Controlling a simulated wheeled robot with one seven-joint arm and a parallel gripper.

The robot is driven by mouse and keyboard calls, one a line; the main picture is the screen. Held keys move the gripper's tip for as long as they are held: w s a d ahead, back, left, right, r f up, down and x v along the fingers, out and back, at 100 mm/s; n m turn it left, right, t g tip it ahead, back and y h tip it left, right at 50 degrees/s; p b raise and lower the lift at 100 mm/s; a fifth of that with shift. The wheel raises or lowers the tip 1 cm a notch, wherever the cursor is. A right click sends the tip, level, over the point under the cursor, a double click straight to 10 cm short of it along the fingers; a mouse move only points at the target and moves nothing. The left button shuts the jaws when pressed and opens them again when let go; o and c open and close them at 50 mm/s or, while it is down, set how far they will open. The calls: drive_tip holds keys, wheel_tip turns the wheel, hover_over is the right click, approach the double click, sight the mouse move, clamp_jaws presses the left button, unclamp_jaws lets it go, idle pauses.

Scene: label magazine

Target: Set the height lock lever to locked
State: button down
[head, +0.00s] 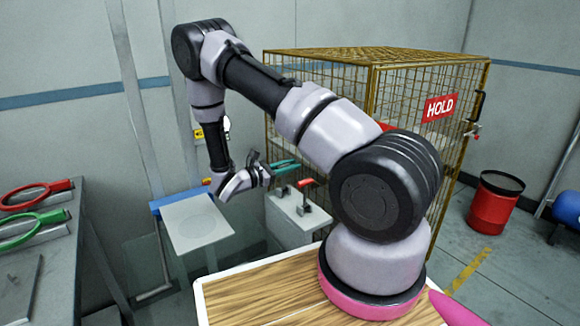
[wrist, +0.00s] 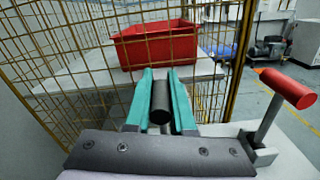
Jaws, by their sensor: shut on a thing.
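My gripper (head: 285,167) has teal fingers and reaches over a pale grey box (head: 290,217) in the head view. In the wrist view the fingers (wrist: 160,100) are on either side of a dark cylindrical handle (wrist: 160,106) and are shut on it. Its lower part is hidden behind the gripper body. A second lever with a red handle (wrist: 287,88) stands to the right, tilted, on a grey bracket, apart from the fingers. That red handle also shows in the head view (head: 306,183). No lock marking is readable, so I cannot tell which lever is the height lock.
A yellow mesh cage (head: 318,105) with a HOLD sign (head: 440,107) stands behind the box. A red bin (wrist: 155,45) sits inside it. A pale plate (head: 195,221) is left of the box. A red drum (head: 495,203) stands at the right.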

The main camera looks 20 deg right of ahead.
drive_tip(key=shift+s, duration=0.1)
idle(0.8)
drive_tip(key=s+m, duration=0.1)
drive_tip(key=m, duration=0.1)
drive_tip(key=s+f+m, duration=0.1)
drive_tip(key=s+m, duration=0.2)
drive_tip(key=m, duration=0.1)
drive_tip(key=shift+s+d+f, duration=0.15)
drive_tip(key=shift+d+f, duration=0.05)
drive_tip(key=shift+d, duration=0.2)
drive_tip(key=s+m, duration=0.1)
drive_tip(key=f+m, duration=0.1)
drive_tip(key=m, duration=0.1)
drive_tip(key=shift+s+d+f, duration=0.2)
drive_tip(key=shift+s+f, duration=0.05)
drive_tip(key=shift+s, duration=0.15)
drive_tip(key=shift+s+f+m, duration=0.15)
drive_tip(key=shift+m, duration=0.15)
drive_tip(key=shift+s+f, duration=0.25)
drive_tip(key=shift+f, duration=0.2)
drive_tip(key=c, duration=0.8)
unclamp_jaws()
